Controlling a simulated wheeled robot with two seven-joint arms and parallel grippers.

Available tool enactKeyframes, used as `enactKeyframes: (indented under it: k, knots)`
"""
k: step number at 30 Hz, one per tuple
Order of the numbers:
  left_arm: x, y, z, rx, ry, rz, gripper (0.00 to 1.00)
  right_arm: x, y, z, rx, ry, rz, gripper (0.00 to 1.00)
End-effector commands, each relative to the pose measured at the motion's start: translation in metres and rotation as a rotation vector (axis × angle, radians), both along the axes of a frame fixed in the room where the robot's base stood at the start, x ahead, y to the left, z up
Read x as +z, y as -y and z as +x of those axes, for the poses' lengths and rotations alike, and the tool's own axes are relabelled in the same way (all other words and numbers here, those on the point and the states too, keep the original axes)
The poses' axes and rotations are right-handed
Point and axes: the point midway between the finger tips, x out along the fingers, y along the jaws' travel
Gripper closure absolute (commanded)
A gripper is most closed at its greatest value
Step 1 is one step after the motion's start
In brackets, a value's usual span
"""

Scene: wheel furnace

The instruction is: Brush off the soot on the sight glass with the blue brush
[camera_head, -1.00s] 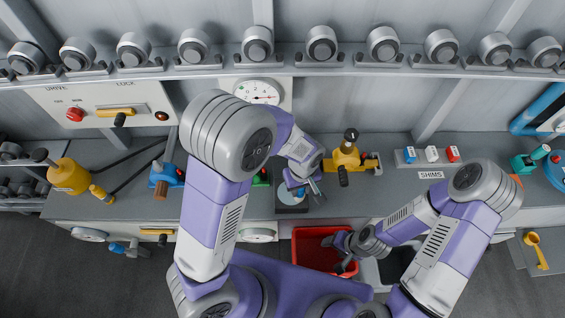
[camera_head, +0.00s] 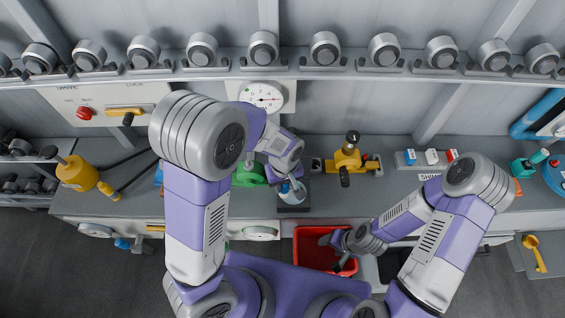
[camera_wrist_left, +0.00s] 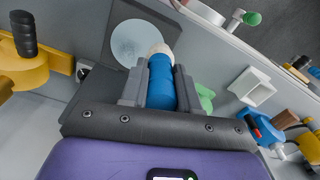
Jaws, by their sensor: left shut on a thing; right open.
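The sight glass (camera_wrist_left: 136,43) is a pale round disc on a dark square plate; it also shows in the head view (camera_head: 291,193), partly covered by my left gripper. Its visible face looks pale grey, and I cannot make out soot on it. My left gripper (camera_wrist_left: 160,75) is shut on the blue brush (camera_wrist_left: 161,82), whose pale tip lies over the disc's lower right edge in the wrist view. I cannot tell whether the tip touches the glass. In the head view my left gripper (camera_head: 289,184) is at the glass. My right gripper (camera_head: 340,254) is open and empty above the red bin.
The red bin (camera_head: 308,240) stands before the bench. A yellow valve-like fixture (camera_head: 347,160) is right of the glass, and a green part (camera_head: 248,175) is left. A dial gauge (camera_head: 263,97) is behind. Shim blocks (camera_head: 432,157) sit further right.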

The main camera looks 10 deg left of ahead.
Motion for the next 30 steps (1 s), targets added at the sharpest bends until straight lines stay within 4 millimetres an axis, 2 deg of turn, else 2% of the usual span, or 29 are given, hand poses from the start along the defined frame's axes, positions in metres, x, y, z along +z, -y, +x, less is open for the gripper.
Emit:
enactKeyframes:
  k: [1,16,30]
  knots:
    - [0.008,0.0,0.0,-0.002,-0.001,0.0,1.0,0.008,0.0,0.0,0.0,0.0,0.0,0.39]
    - [0.051,0.004,0.001,-0.011,0.0,0.0,1.0,0.044,0.0,0.0,0.0,0.0,0.0,0.39]
    - [0.053,0.004,0.001,-0.012,-0.001,0.0,1.0,0.046,0.0,0.0,0.0,0.0,0.0,0.39]
